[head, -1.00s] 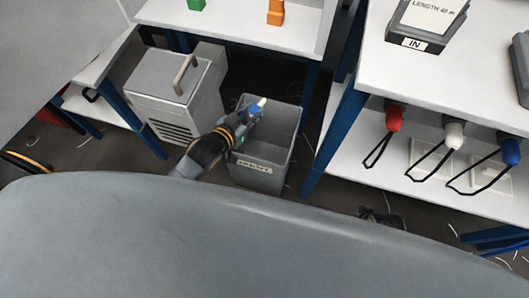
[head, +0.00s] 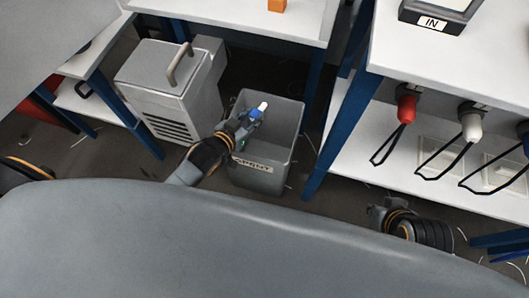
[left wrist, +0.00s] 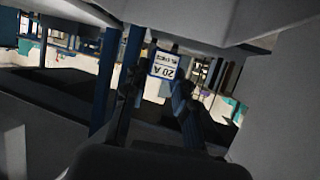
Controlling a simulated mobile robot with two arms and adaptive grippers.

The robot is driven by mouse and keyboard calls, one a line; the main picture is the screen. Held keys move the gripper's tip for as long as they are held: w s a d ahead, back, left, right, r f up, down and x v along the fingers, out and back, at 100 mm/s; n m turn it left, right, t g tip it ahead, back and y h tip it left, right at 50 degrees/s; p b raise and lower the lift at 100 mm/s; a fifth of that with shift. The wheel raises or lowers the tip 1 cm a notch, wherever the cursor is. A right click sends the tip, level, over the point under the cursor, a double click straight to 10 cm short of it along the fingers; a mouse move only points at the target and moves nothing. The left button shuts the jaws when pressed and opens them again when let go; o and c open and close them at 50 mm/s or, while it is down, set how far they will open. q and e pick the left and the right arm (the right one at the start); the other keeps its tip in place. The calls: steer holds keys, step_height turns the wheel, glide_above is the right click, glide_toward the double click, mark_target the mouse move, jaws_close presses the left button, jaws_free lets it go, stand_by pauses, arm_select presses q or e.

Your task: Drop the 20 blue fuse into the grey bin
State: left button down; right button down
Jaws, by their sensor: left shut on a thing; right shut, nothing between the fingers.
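The blue fuse (head: 256,113) with a white end is held in my left gripper (head: 247,120), over the opening of the grey bin (head: 280,176). The left wrist view shows the fuse (left wrist: 163,66) between the two fingers, with a white label reading "20 A" upside down. My left gripper is shut on it. The bin stands on the floor and has a white label on its front. My right gripper (head: 378,214) is shut and empty, low in front of the right bench, far from the bin.
A white cooler-like box (head: 168,84) with a handle stands left of the bin. Another table (head: 240,15) stands behind the bin.

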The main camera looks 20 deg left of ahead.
arm_select(q)
steer(key=c, duration=1)
jaws_free()
steer(key=v, duration=1.2)
